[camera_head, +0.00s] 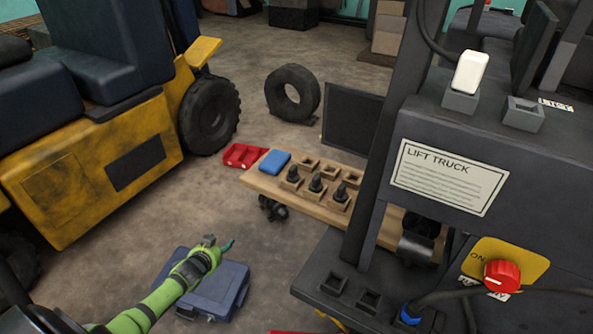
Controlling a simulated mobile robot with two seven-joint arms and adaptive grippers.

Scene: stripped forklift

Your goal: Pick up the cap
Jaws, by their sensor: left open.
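I cannot tell for certain which thing is the cap. A white upright block with rounded edges (470,72) stands in a grey square holder on the dark forklift body at the upper right. A small blue piece (410,315) sits low on the forklift beside a cable. My left gripper (220,246) is at the end of the green arm at the lower left, over a blue case on the floor. It is open, appears empty, and is well apart from both pieces. My right gripper is out of view.
A wooden board (262,182) bears a blue box and black pieces in square holders. An empty holder (523,112) sits right of the white block. The forklift mast (385,130) stands between my left gripper and the white block. Open floor lies left of the board.

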